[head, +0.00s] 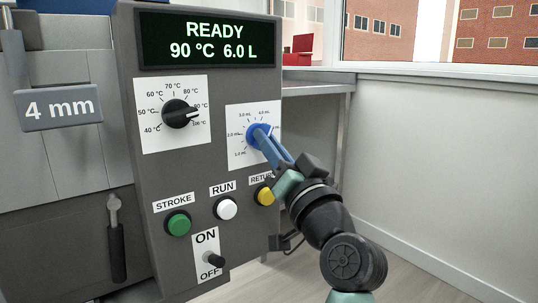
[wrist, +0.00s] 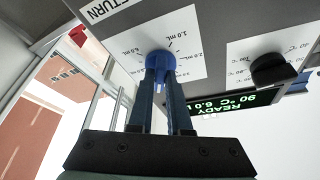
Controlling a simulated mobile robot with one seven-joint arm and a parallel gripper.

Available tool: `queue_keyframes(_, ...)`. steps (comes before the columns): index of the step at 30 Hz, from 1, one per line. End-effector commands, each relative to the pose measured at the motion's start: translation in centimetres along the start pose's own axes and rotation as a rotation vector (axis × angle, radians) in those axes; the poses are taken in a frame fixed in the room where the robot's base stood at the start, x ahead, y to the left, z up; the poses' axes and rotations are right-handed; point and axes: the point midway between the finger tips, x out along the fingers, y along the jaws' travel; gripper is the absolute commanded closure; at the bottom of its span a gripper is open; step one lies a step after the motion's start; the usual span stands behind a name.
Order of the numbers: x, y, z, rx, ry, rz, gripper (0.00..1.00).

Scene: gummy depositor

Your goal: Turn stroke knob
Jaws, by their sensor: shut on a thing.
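The stroke knob (head: 257,135) is blue and sits on a white dial plate marked in mL, on the right side of the grey control panel. It also shows in the wrist view (wrist: 160,61), at the far end of my fingers. My gripper (head: 266,138) reaches it from the lower right, with its two blue fingers shut on the knob. In the wrist view the fingertips (wrist: 160,72) lie on either side of the knob's raised part. The fingers cover part of the knob, and its pointer direction cannot be told.
A black temperature knob (head: 180,114) is to the left. Below are green STROKE (head: 178,223), white RUN (head: 226,208) and yellow RETURN (head: 265,195) buttons, the last close to my gripper. An ON/OFF switch (head: 214,260) is lower. The display (head: 207,39) reads READY, 90 °C, 6.0 L.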

Motion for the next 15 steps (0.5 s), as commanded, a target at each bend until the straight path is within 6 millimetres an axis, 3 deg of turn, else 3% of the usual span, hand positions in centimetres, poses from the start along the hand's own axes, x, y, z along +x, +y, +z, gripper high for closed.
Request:
queue_keyframes(12,-0.02,0.05,0.06,-0.005,-0.003,-0.001,1.0)
queue_keyframes(13,-0.02,0.06,0.06,-0.004,-0.003,-0.001,0.78)
queue_keyframes(15,-0.02,0.05,0.05,-0.004,-0.003,-0.001,0.66)
